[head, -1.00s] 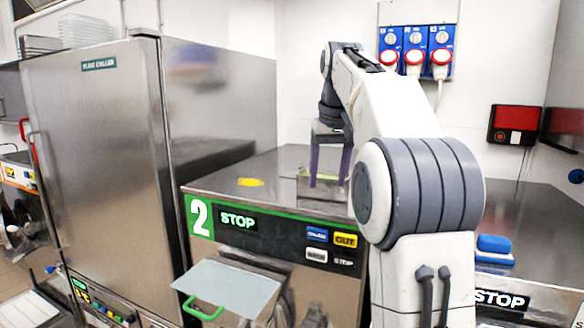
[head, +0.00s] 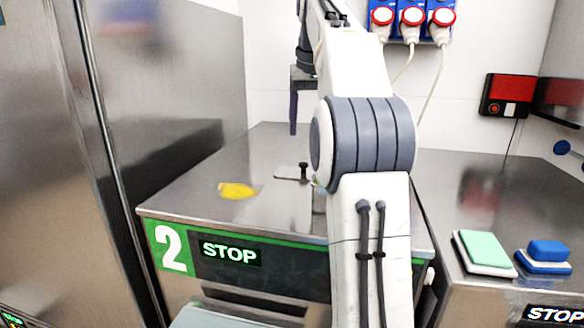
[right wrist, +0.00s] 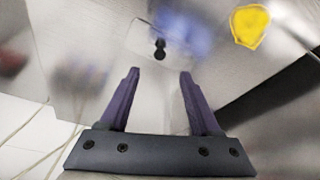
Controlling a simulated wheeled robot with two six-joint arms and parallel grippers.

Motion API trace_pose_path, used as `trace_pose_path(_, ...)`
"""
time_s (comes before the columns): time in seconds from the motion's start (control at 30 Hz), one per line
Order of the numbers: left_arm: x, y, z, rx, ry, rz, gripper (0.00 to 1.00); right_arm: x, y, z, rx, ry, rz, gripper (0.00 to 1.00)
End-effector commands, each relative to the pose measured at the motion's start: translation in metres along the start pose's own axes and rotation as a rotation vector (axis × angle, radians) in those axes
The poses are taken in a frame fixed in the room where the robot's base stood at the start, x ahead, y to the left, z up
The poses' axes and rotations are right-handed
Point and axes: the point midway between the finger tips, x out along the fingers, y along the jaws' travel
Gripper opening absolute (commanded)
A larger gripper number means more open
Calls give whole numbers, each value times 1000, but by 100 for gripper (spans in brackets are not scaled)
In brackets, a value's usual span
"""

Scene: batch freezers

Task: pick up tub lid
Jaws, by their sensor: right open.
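The tub lid (head: 304,172) is a thin, clear-looking piece with a black knob, on the steel top of the machine marked 2. In the right wrist view the lid (right wrist: 159,50) shows as a pale, see-through shape with its dark knob just beyond my fingertips. My right gripper (head: 296,128) is above and behind the lid in the head view, one purple finger showing, the other hidden by my arm. In the right wrist view both fingers of the right gripper (right wrist: 160,72) are apart with nothing between them. My left gripper is not in view.
A yellow patch (head: 238,191) lies on the machine top, left of the lid. A tall steel cabinet (head: 60,160) stands at left. A green-topped pad (head: 484,250) and a blue block (head: 548,252) sit on the right counter. Red plugs and cables hang on the back wall.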

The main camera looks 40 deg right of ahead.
Motion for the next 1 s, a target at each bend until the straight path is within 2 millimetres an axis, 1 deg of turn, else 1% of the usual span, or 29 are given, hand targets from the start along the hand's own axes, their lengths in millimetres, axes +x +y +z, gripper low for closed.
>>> trace_pose_path(0.1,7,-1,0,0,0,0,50,21,-3,2,-4,-4,-1,64)
trace_pose_path(0.23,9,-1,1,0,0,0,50,39,-3,1,-5,-3,-2,64)
trace_pose_path(0.47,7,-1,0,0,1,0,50,53,0,0,-2,-2,-1,64)
trace_pose_path(0.67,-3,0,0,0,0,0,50,78,4,-2,-1,-5,0,64)
trace_pose_path(0.7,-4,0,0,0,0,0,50,84,4,-2,-1,-5,-1,64)
trace_pose_path(0.8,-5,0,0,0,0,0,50,95,5,-2,-1,-2,-1,64)
trace_pose_path(1.0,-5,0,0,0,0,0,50,100,5,-3,-1,1,-2,64)
